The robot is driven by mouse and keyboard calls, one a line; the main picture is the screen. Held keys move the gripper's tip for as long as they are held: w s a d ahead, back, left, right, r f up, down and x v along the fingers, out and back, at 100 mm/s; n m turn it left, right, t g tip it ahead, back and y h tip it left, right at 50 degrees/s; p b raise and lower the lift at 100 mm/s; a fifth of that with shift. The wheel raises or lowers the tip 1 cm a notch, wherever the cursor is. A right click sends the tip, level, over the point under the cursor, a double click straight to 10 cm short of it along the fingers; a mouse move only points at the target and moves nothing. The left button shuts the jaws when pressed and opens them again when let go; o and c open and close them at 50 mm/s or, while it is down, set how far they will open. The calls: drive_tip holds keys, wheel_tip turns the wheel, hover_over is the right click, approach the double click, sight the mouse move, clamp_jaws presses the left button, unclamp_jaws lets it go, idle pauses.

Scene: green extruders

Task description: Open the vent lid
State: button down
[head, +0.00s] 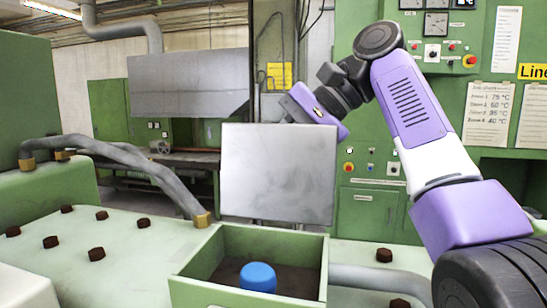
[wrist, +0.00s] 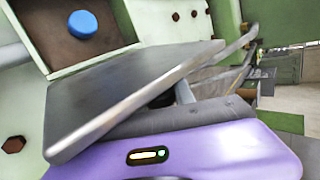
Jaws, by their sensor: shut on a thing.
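The vent lid (head: 278,174) is a flat grey metal plate. In the head view it stands up above the back of an open green box (head: 190,285), its broad face toward the camera. In the wrist view the lid (wrist: 130,90) is a dark plate with a bright edge. My gripper (head: 316,108) is behind the lid at its upper right, and its fingertips are hidden there. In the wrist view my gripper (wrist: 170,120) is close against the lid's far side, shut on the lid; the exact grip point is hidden. The box mouth is uncovered.
Inside the box is a round blue object (head: 258,277), also in the wrist view (wrist: 82,24). A grey hose (head: 135,160) runs over the pale green machine top at left. Dark bolts (head: 96,254) stick up around it. A green control cabinet (head: 375,210) stands behind.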

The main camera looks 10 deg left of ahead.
sight(304, 130)
drive_tip(key=shift+w+f, duration=0.1)
drive_tip(key=shift+w, duration=0.15)
idle(0.3)
drive_tip(key=c, duration=1.1)
unclamp_jaws()
drive_tip(key=v, duration=0.7)
drive_tip(key=shift+w+d, duration=0.1)
drive_tip(key=shift+d, duration=0.1)
drive_tip(key=shift+d+r, duration=0.1)
drive_tip(key=shift+r, duration=0.1)
